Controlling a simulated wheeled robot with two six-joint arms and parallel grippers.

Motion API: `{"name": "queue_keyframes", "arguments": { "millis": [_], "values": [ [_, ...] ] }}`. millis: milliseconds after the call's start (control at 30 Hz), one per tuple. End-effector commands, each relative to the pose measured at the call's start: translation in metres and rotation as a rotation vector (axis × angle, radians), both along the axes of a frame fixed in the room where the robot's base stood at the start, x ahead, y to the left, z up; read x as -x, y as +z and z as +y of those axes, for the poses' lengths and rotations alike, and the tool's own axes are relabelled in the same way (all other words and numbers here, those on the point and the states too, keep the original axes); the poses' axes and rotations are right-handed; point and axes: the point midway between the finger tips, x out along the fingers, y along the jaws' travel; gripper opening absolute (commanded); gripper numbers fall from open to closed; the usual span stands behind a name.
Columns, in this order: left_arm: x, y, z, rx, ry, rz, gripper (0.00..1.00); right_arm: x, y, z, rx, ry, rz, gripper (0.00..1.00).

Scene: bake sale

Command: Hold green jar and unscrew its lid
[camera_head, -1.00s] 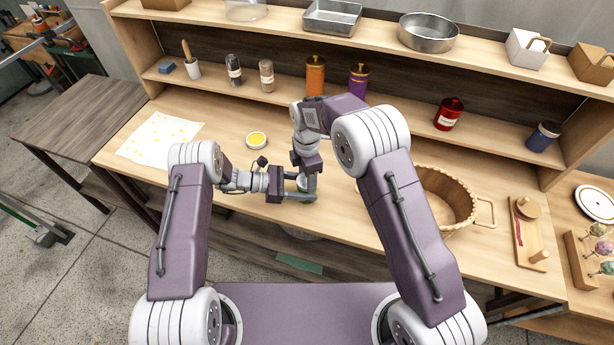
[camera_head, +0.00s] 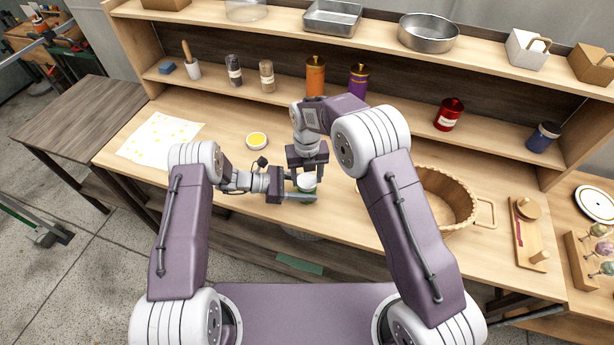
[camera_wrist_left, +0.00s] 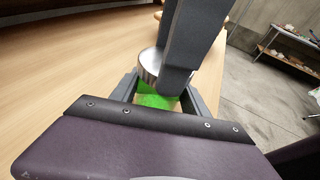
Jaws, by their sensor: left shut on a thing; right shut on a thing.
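The green jar (camera_head: 305,193) stands at the front edge of the table, mostly hidden by the grippers. It also shows in the left wrist view as a bright green body (camera_wrist_left: 154,99). Its pale metal lid (camera_head: 306,181) sits on top, seen in the left wrist view as a silvery disc (camera_wrist_left: 150,65). My left gripper (camera_head: 303,195) comes in from the left and is shut on the jar's body. My right gripper (camera_head: 306,176) points down from above and is shut on the lid, one finger on each side. I cannot tell whether the lid is loose.
A yellow-filled round dish (camera_head: 257,140) and a spotted white sheet (camera_head: 160,136) lie to the left on the table. A wicker basket (camera_head: 447,199) stands to the right. A shelf behind holds several jars, including an orange one (camera_head: 315,76) and a purple one (camera_head: 358,80).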

Motion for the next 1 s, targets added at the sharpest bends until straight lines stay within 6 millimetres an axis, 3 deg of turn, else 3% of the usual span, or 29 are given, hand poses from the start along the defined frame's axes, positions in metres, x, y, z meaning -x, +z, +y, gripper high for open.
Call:
{"name": "queue_keyframes", "arguments": {
  "millis": [1000],
  "values": [
    [0.000, 0.000, 0.000, 0.001, 0.000, 0.000, 0.00, 0.000, 0.022, 0.000, 0.000, -0.001, 0.001, 0.08]
  ]
}}
